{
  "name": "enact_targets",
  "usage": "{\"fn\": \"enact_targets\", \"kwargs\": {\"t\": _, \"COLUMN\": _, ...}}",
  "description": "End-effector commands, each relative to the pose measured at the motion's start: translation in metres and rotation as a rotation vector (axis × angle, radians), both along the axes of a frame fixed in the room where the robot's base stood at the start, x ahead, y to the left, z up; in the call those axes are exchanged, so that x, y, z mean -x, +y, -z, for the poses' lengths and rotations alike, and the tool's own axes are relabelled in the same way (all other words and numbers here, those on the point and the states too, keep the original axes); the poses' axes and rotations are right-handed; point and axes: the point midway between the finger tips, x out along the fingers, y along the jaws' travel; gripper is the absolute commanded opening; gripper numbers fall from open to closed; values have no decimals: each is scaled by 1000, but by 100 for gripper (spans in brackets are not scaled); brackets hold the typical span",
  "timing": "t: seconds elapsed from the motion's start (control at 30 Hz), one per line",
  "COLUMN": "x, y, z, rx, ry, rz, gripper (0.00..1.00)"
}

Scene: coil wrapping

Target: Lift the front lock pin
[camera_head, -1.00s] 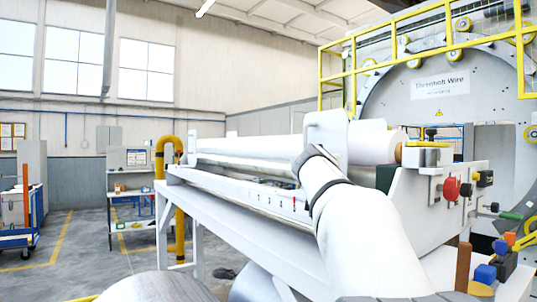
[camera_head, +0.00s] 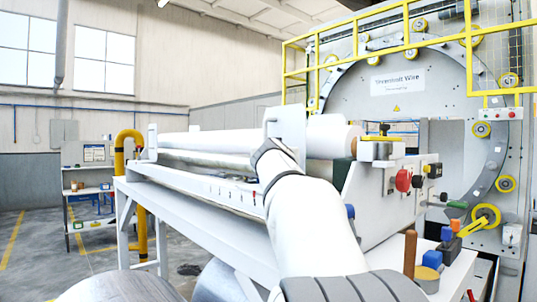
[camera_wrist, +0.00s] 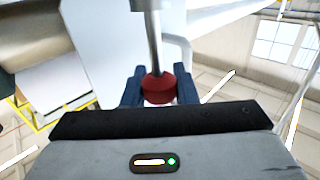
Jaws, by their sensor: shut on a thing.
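In the wrist view my gripper (camera_wrist: 160,84) has its two blue fingers on either side of a red ball knob (camera_wrist: 158,92), shut on it. The knob sits on the end of a bright metal pin (camera_wrist: 153,45), which runs up to a grey-white part at the top edge of the picture. Whether the pin is seated or raised cannot be told. In the head view my white arm reaches toward the long roller stand, and its wrist end, the gripper and the gripped knob are hidden.
A long white roll (camera_head: 325,136) lies along a white stand (camera_head: 200,222) with a row of marks. At right are a control box with a red knob (camera_head: 403,180) and a shelf with coloured blocks (camera_head: 446,234). Behind is the large ring machine (camera_head: 350,75) with yellow rails. Floor is clear at left.

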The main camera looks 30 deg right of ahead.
Motion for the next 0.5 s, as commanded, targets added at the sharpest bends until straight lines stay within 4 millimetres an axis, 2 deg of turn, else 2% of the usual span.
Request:
{"fn": "enact_targets", "kwargs": {"t": 0.23, "x": 0, "y": 0, "z": -1, "rx": -1, "ry": 1, "rz": 1, "gripper": 0}}
{"fn": "enact_targets", "kwargs": {"t": 0.4, "x": 0, "y": 0, "z": -24, "rx": 0, "ry": -1, "rz": 1, "gripper": 0}}
{"fn": "enact_targets", "kwargs": {"t": 0.5, "x": 0, "y": 0, "z": -30, "rx": -1, "ry": 0, "rz": 1, "gripper": 0}}
